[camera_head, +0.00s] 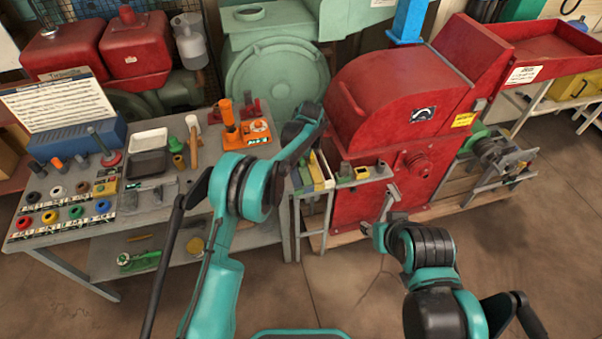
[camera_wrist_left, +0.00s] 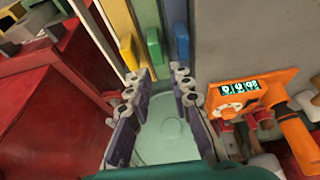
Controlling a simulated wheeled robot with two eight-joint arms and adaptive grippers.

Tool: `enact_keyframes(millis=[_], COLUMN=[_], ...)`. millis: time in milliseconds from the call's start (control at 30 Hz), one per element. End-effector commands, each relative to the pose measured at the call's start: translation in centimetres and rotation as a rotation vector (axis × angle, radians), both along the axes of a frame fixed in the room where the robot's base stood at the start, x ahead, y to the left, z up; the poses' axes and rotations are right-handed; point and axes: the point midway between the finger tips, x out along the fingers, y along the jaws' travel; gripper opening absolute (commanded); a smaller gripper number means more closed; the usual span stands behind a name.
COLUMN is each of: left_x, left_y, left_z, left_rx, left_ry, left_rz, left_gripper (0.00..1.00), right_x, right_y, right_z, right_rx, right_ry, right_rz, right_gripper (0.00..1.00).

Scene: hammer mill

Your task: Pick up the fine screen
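Three upright screens with coloured handles stand side by side in the left wrist view: yellow (camera_wrist_left: 128,52), green (camera_wrist_left: 154,48) and blue (camera_wrist_left: 181,43). I cannot read which one is the fine screen.
The red mill (camera_head: 395,95) stands right of the rack. An orange device with a display (camera_wrist_left: 238,98) is close to the right of my left gripper. The grey table (camera_head: 75,255) at left holds trays, tools and coloured rings. The floor at front right is clear.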

Motion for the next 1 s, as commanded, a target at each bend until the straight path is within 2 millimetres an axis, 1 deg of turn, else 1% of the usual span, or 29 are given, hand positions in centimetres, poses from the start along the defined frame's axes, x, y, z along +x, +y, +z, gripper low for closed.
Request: enact_keyframes(millis=[200,367,533,600,700,900,967,1000], left_x=[0.8,1.2,1.5,1.9,2.3,2.3,2.3,2.3], left_y=[-0.1,0.0,0.0,0.1,0.2,0.2,0.2,0.2], left_z=[-2.5,-3.8,-6.4,-7.4,-8.1,-8.0,-8.0,-8.0], left_rx=[0.000,0.000,0.000,0.000,0.000,0.000,0.000,0.000], left_ry=[0.001,0.001,0.001,0.001,0.001,0.001,0.001,0.001], left_rz=[0.004,0.002,0.002,0.002,0.002,0.002,0.002,0.002], left_gripper=[0.21,0.21,0.21,0.21,0.21,0.21,0.05,0.00], right_x=[0.0,0.0,0.0,0.0,0.0,0.0,0.0,0.0], right_y=[0.0,0.0,0.0,0.0,0.0,0.0,0.0,0.0], right_z=[-0.8,-1.4,-2.9,-3.3,-3.6,-3.4,-3.4,-3.4], right_rx=[0.000,0.000,0.000,0.000,0.000,0.000,0.000,0.000], right_ry=[0.000,0.000,0.000,0.000,0.000,0.000,0.000,0.000], right_rz=[0.000,0.000,0.000,0.000,0.000,0.000,0.000,0.000], right_gripper=[0.40,0.40,0.40,0.40,0.40,0.40,0.40,0.40])
